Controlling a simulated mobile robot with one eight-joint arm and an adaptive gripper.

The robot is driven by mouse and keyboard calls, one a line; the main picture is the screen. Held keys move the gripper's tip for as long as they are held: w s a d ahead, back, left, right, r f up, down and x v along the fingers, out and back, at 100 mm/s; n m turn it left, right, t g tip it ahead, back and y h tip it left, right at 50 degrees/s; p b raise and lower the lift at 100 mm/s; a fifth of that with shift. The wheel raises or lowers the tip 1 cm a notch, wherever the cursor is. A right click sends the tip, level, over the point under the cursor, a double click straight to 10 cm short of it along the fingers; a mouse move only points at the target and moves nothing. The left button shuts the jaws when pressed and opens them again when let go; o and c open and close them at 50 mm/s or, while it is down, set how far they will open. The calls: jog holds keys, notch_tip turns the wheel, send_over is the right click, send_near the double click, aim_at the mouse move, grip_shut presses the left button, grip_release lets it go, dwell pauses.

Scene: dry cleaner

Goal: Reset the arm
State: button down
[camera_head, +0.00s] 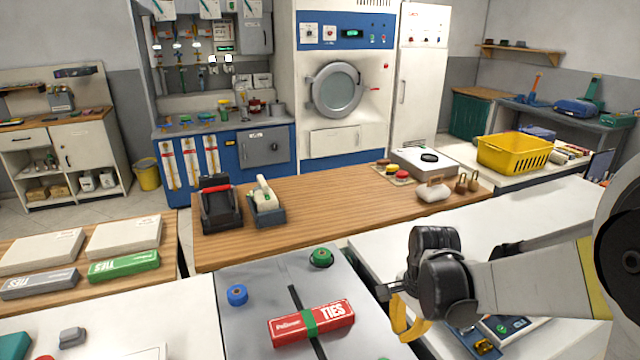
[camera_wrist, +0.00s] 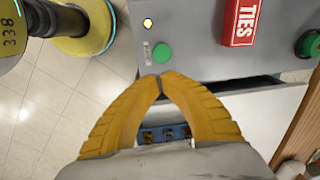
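My arm reaches in from the right edge of the head view, with my gripper (camera_head: 402,325) low over the right side of the grey-topped unit. In the wrist view, the two yellow fingers of my gripper (camera_wrist: 160,80) meet at their tips, with nothing visible held at the tips.
A wooden counter (camera_head: 325,205) stands behind. A white counter (camera_head: 545,215) lies behind my arm. Open floor shows left in the wrist view.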

jog(key=s+a+r+n+t, duration=0.2)
jog(key=s+r+n+t, duration=0.4)
jog(key=s+r+n, duration=0.6)
jog(key=shift+s+a+r+n+h+b, duration=0.15)
jog(key=shift+s+a+n+h+b, duration=0.15)
jog(key=shift+n, duration=0.3)
jog(key=shift+w, duration=0.1)
dwell(2.4)
